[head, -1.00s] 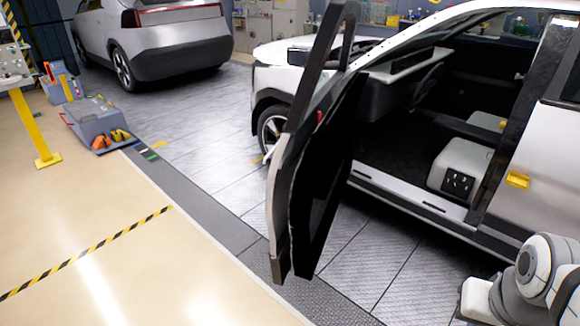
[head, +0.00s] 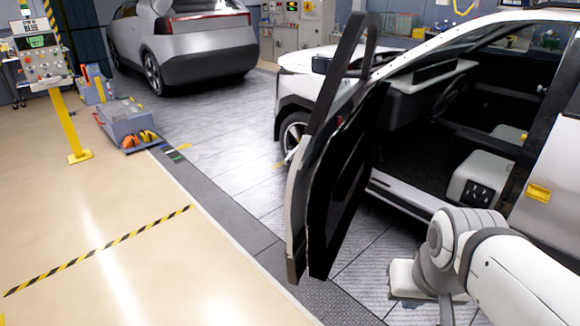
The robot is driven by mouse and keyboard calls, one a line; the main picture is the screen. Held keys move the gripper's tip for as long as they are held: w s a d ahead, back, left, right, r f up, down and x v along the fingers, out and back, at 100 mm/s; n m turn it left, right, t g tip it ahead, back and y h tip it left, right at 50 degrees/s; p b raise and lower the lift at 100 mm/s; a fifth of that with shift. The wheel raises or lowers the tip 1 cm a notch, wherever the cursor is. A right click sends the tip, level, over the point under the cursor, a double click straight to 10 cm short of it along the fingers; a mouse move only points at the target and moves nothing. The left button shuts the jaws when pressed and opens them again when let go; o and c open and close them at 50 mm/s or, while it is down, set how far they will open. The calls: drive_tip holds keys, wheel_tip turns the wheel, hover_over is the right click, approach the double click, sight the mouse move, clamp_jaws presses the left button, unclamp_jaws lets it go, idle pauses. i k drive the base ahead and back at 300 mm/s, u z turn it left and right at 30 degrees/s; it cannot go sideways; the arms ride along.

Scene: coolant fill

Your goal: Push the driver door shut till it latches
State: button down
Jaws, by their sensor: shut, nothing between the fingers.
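The driver door (head: 345,190) of the white car stands wide open in the head view, swung out toward me with its dark inner panel and pale edge showing. Its lower corner hangs over the dark floor strip. The door opening (head: 420,140) behind it is clear, with the sill and a pale seat visible. My arm's white links reach in from the lower right, apart from the door in the picture. My gripper's fingers do not show.
A grey car (head: 185,45) is parked at the back left. A grey cart (head: 130,125) and a yellow-post control stand (head: 65,120) are at the left. The beige floor (head: 150,270) with a striped line (head: 100,250) is open in front of the door.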

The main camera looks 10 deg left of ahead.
sight(323, 198)
drive_tip(key=i, duration=1.5)
drive_tip(key=u, duration=0.05)
